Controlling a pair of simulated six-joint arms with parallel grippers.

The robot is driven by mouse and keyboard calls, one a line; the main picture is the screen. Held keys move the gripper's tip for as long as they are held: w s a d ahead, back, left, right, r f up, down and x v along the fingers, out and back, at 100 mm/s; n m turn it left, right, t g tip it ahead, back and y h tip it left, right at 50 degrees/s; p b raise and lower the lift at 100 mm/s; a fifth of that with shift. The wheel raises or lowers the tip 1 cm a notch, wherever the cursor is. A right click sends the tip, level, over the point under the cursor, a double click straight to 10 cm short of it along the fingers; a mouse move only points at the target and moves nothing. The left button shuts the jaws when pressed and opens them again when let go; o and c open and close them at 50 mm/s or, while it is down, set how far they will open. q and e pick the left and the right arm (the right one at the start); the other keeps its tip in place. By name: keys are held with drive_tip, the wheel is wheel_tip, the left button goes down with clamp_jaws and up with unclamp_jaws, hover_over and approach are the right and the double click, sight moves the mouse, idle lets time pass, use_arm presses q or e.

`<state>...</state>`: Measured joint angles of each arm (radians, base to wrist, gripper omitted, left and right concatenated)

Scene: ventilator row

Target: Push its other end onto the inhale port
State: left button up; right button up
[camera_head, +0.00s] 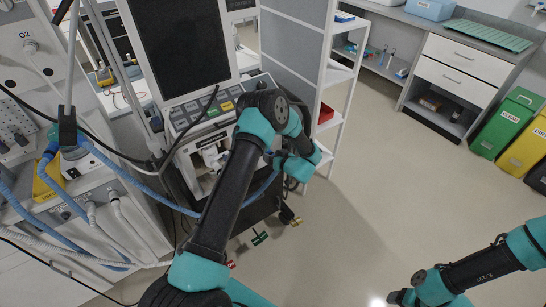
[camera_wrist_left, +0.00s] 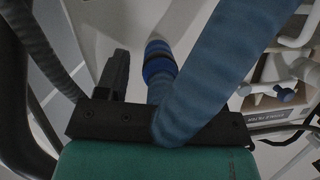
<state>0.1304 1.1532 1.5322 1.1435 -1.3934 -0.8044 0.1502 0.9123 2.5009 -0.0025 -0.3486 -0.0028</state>
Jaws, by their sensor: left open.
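A blue corrugated hose (camera_head: 130,184) runs from the machine at the left, passes behind my left arm and shows again beside the wrist. In the left wrist view a blue hose (camera_wrist_left: 215,65) crosses close in front of the gripper. A darker blue cuff (camera_wrist_left: 159,66) shows beyond the jaws. My left gripper (camera_wrist_left: 148,80) is open; one black finger shows, and the other is hidden by the hose. White port fittings (camera_head: 212,157) are on the ventilator front, left of the gripper; I cannot tell which is the inhale port. My right gripper (camera_head: 400,297) is far off at the bottom right.
The ventilator's screen (camera_head: 180,45) and key panel (camera_head: 205,110) stand above the fittings. White shelving (camera_head: 340,90) is close to the right of my left wrist. More hoses hang at the left machine. The floor (camera_head: 390,190) at the right is clear.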

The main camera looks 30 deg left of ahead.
use_arm(q)
drive_tip(key=v, duration=1.7)
drive_tip(key=shift+d, duration=0.2)
drive_tip(key=s+a+f+m+t+h, duration=0.25)
drive_tip(key=s+f+m+h, duration=0.25)
drive_tip(key=f+h, duration=0.4)
drive_tip(key=s+d+m+g+h, duration=0.2)
drive_tip(key=s+g+h, duration=0.1)
drive_tip(key=s, duration=0.6)
drive_tip(key=s+d+m+g+h, duration=0.2)
drive_tip(key=s+h, duration=0.3)
drive_tip(key=s, duration=0.5)
drive_tip(key=shift+s+d+f+g, duration=0.3)
drive_tip(key=shift+d+f+g, duration=0.05)
drive_tip(key=shift+g, duration=0.5)
